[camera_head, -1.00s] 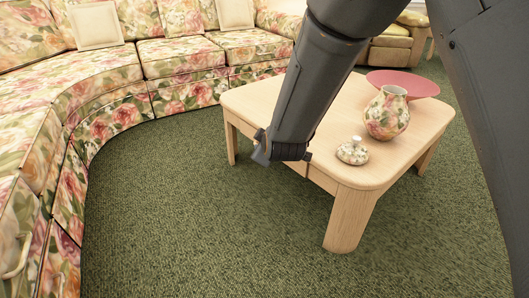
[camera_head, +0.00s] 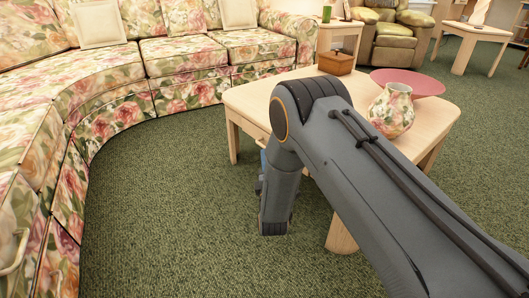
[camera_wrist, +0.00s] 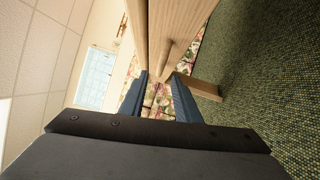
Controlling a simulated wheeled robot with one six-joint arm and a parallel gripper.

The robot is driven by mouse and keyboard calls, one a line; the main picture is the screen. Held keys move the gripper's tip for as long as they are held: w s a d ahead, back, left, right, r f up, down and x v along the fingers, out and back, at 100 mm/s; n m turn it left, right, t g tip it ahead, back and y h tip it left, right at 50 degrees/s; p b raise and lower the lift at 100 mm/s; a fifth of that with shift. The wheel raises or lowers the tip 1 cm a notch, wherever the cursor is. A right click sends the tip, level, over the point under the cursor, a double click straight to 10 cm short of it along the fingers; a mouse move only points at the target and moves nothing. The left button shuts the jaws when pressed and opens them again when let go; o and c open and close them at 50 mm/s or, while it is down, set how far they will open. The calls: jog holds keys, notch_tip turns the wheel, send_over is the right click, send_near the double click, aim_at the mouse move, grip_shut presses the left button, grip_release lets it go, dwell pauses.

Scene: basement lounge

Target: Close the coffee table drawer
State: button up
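The light wood coffee table (camera_head: 245,100) stands on the green carpet in the head view. My arm covers much of its near side, and I cannot see its drawer there. In the wrist view, the pale wood of the table (camera_wrist: 186,22) is close ahead, with a narrow board (camera_wrist: 139,22) beside it. A short rounded wooden piece shows near the fingertips; I cannot tell whether it is the drawer's knob or how far the drawer is open. My gripper (camera_wrist: 158,80) has its two blue-grey fingers apart, with nothing visibly held.
A floral vase (camera_head: 391,112) and a pink bowl (camera_head: 412,82) stand on the table, and a brown box (camera_head: 337,62) shows beyond my arm. A floral sofa (camera_head: 110,85) curves around the left and back. Carpet (camera_head: 170,210) is clear between sofa and table.

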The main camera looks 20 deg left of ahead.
jog(key=b+x, duration=0.2)
jog(key=x, duration=0.4)
grip_shut()
